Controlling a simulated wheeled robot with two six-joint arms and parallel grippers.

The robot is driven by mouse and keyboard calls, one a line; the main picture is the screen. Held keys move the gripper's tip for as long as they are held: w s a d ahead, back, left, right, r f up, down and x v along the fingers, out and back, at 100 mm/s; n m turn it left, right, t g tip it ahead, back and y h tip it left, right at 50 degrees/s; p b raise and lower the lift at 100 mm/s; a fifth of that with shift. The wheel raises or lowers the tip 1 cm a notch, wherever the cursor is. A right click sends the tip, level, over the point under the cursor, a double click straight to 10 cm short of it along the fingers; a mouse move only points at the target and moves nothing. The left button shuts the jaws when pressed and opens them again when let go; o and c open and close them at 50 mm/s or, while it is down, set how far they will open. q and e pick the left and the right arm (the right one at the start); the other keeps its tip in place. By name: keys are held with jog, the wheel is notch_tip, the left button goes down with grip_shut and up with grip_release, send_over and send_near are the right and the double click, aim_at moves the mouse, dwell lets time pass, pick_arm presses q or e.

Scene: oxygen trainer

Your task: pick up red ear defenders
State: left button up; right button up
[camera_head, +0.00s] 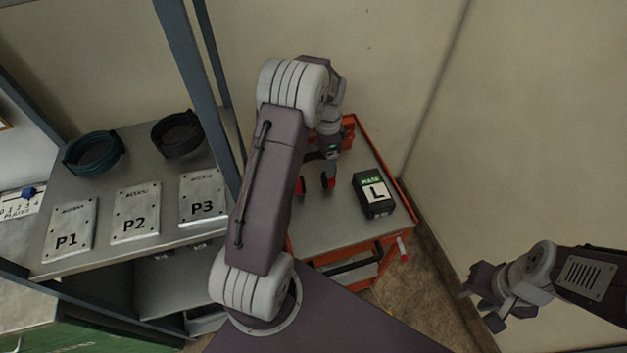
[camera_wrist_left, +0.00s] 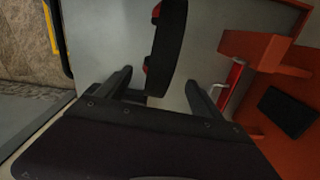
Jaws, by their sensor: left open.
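The red ear defenders (camera_head: 331,183) are on the grey top of the orange cart, partly hidden by my left arm in the head view. In the left wrist view their black band (camera_wrist_left: 168,45) with red at its side runs down between the fingers. My left gripper (camera_wrist_left: 158,84) is open, its fingers on either side of the band's lower end, with a gap on each side. In the head view the left gripper (camera_head: 322,160) is over the cart, mostly hidden by its arm. My right gripper (camera_head: 480,305) is open and empty at the lower right, away from the cart.
A black box marked L (camera_head: 374,194) stands on the cart (camera_head: 349,225) to the right. The cart has a raised orange rim. On the left, a metal shelf with upright posts holds plates P1 (camera_head: 69,228), P2 (camera_head: 135,212), P3 (camera_head: 203,198) and two coiled hoses (camera_head: 93,153).

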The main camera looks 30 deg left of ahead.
aim_at(324, 174)
pick_arm(q)
jog(key=f, duration=0.2)
jog(key=s+f, duration=0.1)
jog(key=f, duration=0.1)
jog(key=shift+d+f, duration=0.1)
jog(key=shift+w+f, duration=0.1)
jog(key=shift+f, duration=0.1)
grip_shut()
jog(key=shift+r, duration=0.6)
notch_tip(324, 174, up, 3)
jog(key=shift+w+r, duration=0.1)
jog(key=w+d+r, duration=0.1)
jog(key=d+r, duration=0.5)
jog(key=d, duration=0.5)
jog(key=shift+d+r+b, duration=0.3)
jog(key=shift+r+b, duration=0.1)
